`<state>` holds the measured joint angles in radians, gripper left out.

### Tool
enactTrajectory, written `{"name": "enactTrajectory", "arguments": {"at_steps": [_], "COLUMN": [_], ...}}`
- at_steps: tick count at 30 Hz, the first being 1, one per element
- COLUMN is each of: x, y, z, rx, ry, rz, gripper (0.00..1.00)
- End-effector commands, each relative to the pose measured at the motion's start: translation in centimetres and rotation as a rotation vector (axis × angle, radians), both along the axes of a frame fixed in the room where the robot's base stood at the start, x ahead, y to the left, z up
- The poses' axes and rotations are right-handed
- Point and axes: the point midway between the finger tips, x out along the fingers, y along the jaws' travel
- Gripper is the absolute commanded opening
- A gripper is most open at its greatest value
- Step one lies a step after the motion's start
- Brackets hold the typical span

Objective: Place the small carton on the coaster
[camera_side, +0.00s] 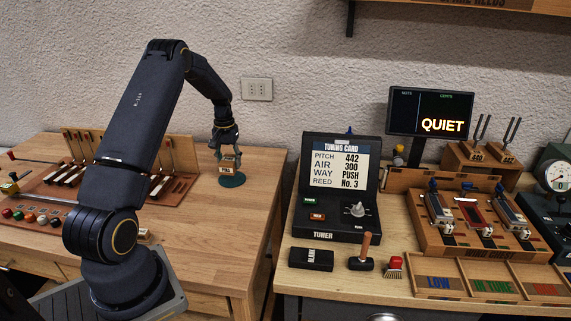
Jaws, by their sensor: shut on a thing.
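The small carton (227,168) is a light brown box with a dark marking. It is between the fingers of my gripper (227,156), which is shut on it from above. The coaster (232,181) is a round dark green disc on the left wooden table, near its right edge. The carton is over the coaster in the picture, toward its back left part. I cannot tell whether the carton's bottom touches the coaster. The fingers partly hide the carton's top and sides.
A piano action model (165,178) stands on the left table, behind my arm. A gap separates this table from the right bench, which holds a tuner box (335,215), a mallet (364,252) and a red brush (394,267). Bare tabletop (215,225) lies in front of the coaster.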

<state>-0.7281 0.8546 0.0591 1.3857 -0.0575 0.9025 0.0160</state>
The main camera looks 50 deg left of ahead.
Motion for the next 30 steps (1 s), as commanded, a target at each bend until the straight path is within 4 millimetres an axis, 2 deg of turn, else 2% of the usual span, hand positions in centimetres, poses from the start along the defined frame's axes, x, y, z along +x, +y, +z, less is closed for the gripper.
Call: {"name": "enactTrajectory", "arguments": {"at_steps": [9,20,21,27,30], "x": [0.4,0.4,0.5,0.5,0.5], "y": [0.3,0.3,0.3,0.3,0.3], "z": [-3.6,-4.0,-4.0,-4.0,-4.0], "rx": [-0.001,0.000,0.000,0.000,0.000], "ry": [0.001,0.000,0.000,0.000,0.000], "rz": [0.000,0.000,0.000,0.000,0.000], "gripper": [0.16,0.16,0.54,0.75,0.76]}}
